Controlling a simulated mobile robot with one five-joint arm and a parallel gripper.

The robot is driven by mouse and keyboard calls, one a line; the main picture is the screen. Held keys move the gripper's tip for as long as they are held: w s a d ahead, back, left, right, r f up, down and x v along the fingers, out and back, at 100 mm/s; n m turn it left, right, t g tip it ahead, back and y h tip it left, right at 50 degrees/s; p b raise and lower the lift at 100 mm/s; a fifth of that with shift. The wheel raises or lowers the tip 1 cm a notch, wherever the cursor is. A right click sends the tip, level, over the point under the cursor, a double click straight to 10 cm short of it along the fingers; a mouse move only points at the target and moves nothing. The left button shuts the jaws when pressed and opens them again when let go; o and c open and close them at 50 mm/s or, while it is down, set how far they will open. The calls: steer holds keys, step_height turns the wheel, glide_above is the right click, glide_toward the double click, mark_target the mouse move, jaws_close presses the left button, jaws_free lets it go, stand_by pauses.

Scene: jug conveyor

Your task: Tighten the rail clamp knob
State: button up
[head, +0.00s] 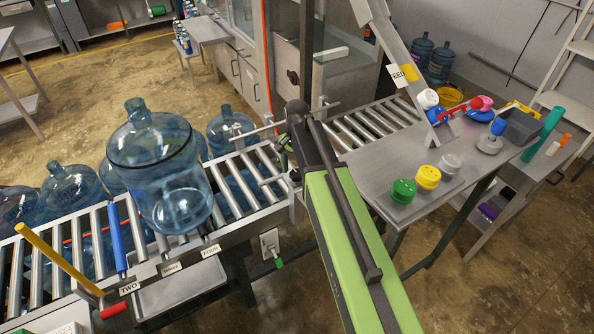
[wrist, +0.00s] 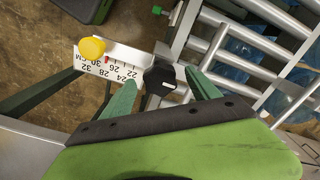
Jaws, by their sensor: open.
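A black knob (wrist: 159,80) sits on a bracket by the conveyor rail in the wrist view, at the end of a white scale strip (wrist: 118,64) marked in cm. My gripper (wrist: 161,76) is open, with one green finger on each side of the knob in the picture. Gaps show between the fingers and the knob; I cannot tell how far off it is in depth. A red mark shows on the scale, near 26 to 30. In the head view my gripper (head: 286,150) is beside the conveyor's guide rail, and I cannot make out the knob there.
A yellow round knob (wrist: 92,48) stands at the scale's far end. A large blue jug (head: 160,170) stands on the roller conveyor (head: 244,200), left of my arm. A table (head: 380,165) with coloured caps is on the right. More jugs stand behind the conveyor.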

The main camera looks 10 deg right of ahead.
mark_target(297, 173)
step_height(297, 173, up, 18)
steer(key=p, duration=1.7)
steer(key=shift+f, duration=0.25)
steer(key=shift+f, duration=0.1)
